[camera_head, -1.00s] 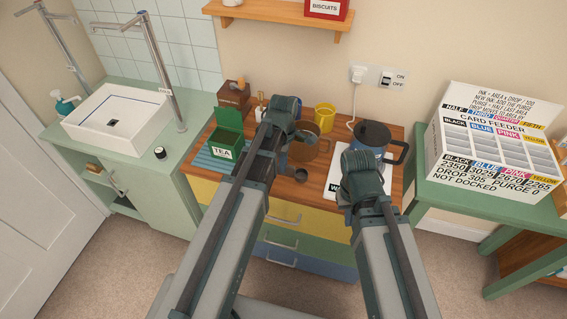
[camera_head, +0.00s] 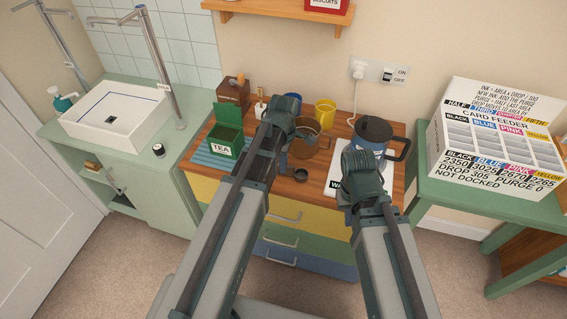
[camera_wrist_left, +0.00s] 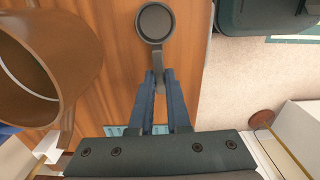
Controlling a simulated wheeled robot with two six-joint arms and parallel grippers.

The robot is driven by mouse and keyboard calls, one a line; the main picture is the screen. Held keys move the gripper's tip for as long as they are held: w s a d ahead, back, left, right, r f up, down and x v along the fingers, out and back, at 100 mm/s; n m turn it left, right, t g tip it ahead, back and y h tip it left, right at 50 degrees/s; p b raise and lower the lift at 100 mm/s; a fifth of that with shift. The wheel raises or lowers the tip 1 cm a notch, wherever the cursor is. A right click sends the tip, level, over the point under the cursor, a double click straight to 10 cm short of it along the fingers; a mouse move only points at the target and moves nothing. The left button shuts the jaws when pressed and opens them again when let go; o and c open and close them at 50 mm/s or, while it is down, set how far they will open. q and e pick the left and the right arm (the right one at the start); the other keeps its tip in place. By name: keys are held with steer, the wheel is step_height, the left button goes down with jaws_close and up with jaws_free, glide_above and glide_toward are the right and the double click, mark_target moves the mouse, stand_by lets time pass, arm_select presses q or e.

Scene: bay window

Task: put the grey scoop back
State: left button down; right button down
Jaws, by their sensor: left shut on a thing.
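The grey scoop (camera_head: 300,175) is small and dark, with a round bowl. In the left wrist view the scoop (camera_wrist_left: 155,22) points away from the wrist. My left gripper (camera_wrist_left: 158,80) is shut on its handle. In the head view my left gripper (camera_head: 284,161) is mostly hidden behind its own wrist, just in front of the brown mug (camera_head: 311,139). I cannot tell the scoop's height above the wooden top. The green TEA caddy (camera_head: 222,149), lid up, stands to the left. My right wrist covers its fingers in the head view, in front of the kettle.
A yellow mug (camera_head: 325,114) and a brown box (camera_head: 233,93) are at the back. The brown mug (camera_wrist_left: 40,75) is close left of the scoop in the wrist view.

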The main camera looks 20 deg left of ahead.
arm_select(q)
steer(key=shift+f, duration=0.25)
steer(key=c, duration=0.8)
jaws_free()
steer(key=shift+r, duration=0.1)
step_height(320, 180, up, 14)
steer(key=p, duration=1.3)
steer(key=shift+f, duration=0.2)
